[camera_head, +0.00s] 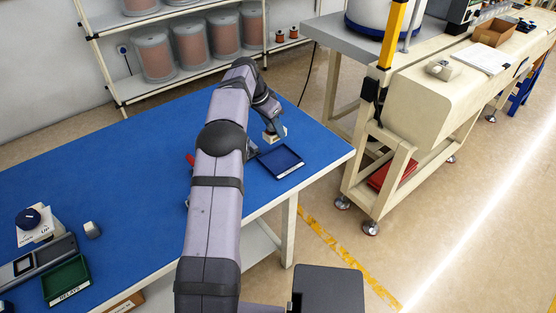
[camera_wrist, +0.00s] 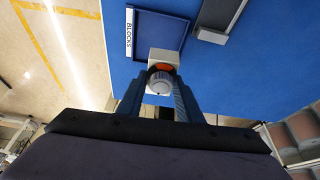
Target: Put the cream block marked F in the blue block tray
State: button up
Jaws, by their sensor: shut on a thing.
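My gripper (camera_head: 271,121) is at the far right part of the blue table, shut on a cream block (camera_head: 275,135). The block also shows in the wrist view (camera_wrist: 164,56), beyond a round white and orange part (camera_wrist: 160,79) between my fingers. I cannot read a letter on the block. The blue block tray (camera_head: 290,170) lies just in front of the block in the head view and looks empty. In the wrist view the tray (camera_wrist: 182,17) bears a BLOCKS label, and the block overlaps its near edge. I cannot tell the block's height above the tray.
A red thing (camera_head: 190,159) shows beside my arm. The table's middle left is clear. A shelf with spools stands behind.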

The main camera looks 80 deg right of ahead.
aim_at(270, 135)
jog(key=shift+s+a+m, duration=0.1)
jog(key=shift+s+m, duration=0.2)
jog(key=shift+s, duration=0.5)
jog(key=shift+f+p, duration=1)
jog(key=shift+f, duration=3.95)
jog(key=shift+f, duration=0.1)
jog(key=o, duration=1.2)
jog(key=shift+f, duration=0.1)
jog(key=shift+r, duration=0.25)
jog(key=b+v, duration=0.2)
jog(key=v, duration=1)
jog(key=shift+w, duration=0.1)
